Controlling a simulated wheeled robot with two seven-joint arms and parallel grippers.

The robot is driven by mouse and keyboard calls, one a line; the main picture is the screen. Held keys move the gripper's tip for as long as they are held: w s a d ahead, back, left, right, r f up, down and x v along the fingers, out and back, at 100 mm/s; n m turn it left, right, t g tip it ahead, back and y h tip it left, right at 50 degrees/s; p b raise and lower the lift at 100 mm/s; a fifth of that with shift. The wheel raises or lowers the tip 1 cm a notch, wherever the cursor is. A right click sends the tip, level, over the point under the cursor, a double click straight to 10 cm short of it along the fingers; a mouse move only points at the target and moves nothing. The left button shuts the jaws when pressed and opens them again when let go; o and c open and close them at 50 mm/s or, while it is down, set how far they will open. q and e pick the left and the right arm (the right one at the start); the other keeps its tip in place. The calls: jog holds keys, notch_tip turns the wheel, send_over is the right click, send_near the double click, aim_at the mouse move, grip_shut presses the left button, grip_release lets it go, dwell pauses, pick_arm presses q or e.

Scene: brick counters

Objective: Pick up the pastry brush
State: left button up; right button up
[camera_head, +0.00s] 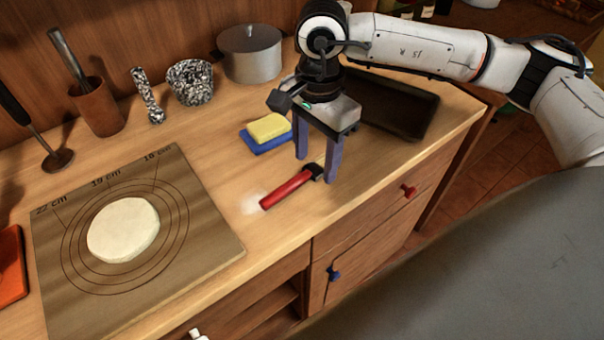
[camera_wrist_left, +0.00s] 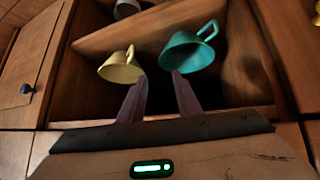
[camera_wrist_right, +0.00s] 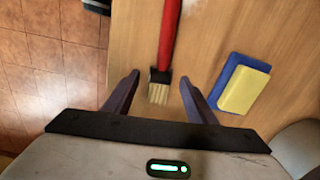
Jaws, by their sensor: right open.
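The pastry brush (camera_head: 288,188) lies flat on the wooden counter. It has a red handle, a dark ferrule and pale bristles. My right gripper (camera_head: 316,169) is open above its bristle end, fingers pointing down. In the right wrist view the brush (camera_wrist_right: 168,38) shows its bristles between the two open fingers of the right gripper (camera_wrist_right: 160,77), not touching either finger. My left gripper (camera_wrist_left: 160,75) is open and empty in the left wrist view, in front of an open shelf below the counter.
A yellow-and-blue sponge pair (camera_head: 267,130) lies near the brush. A dark tray (camera_head: 400,110) is behind the gripper. A pastry board (camera_head: 205,235) with dough (camera_head: 123,230) is at left. A yellow cup (camera_wrist_left: 121,67) and teal cup (camera_wrist_left: 187,52) sit in the shelf.

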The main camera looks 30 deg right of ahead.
aim_at(315, 168)
jog(key=shift+f, duration=0.45)
jog(key=shift+c, duration=0.4)
jog(key=c, duration=1)
jog(key=shift+r, duration=0.15)
jog(key=shift+c, duration=0.2)
notch_tip(315, 168, up, 10)
jog(key=shift+b, duration=0.35)
